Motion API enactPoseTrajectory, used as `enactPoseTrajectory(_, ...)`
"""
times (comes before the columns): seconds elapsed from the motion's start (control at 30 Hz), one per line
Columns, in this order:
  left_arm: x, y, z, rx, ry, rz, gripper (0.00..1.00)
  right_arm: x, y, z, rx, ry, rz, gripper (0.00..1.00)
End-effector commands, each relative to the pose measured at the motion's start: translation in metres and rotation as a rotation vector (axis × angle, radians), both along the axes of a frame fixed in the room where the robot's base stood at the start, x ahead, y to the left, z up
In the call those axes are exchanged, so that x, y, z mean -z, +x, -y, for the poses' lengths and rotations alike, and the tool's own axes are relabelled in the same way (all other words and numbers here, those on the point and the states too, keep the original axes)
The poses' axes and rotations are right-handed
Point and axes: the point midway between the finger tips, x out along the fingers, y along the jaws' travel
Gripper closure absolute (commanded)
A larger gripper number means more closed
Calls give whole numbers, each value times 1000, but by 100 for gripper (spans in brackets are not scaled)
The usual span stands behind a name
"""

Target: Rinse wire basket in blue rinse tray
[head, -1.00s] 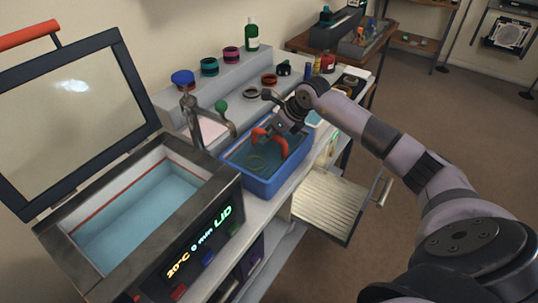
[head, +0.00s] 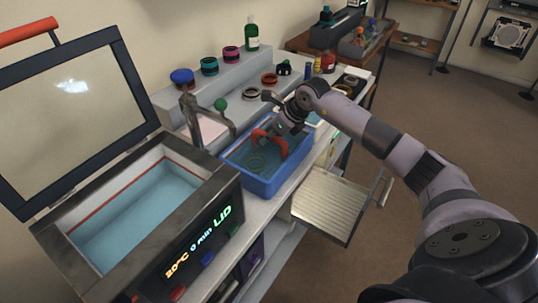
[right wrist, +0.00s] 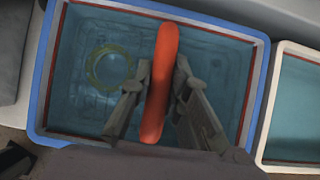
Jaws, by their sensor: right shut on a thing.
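The blue rinse tray (head: 262,186) stands on the bench with bluish water in it. The wire basket's orange-red handle (head: 270,140) arches over the tray; it also shows in the right wrist view (right wrist: 162,85). My right gripper (head: 284,133) is shut on this handle, one finger on each side in the wrist view (right wrist: 160,92). The basket's wire body is low in the water and hard to make out. A yellowish ring (right wrist: 110,67) shows below the handle, left of the fingers. My left gripper is not in view.
An open-lidded bath (head: 145,215) with a lit panel stands left of the tray. A tap (head: 207,120) rises close to the tray's left. A pale-rimmed tray (right wrist: 272,120) is beside the blue one. Coloured rings and bottles stand behind.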

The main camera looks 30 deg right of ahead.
Motion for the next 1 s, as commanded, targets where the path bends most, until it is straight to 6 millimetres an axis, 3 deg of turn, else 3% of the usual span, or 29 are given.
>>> enactPoseTrajectory(0.37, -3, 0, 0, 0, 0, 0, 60, -7, 1, 0, 0, 1, 3, 100)
enactPoseTrajectory(1.0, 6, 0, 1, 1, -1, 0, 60, 4, 1, 0, 1, 0, 3, 100)
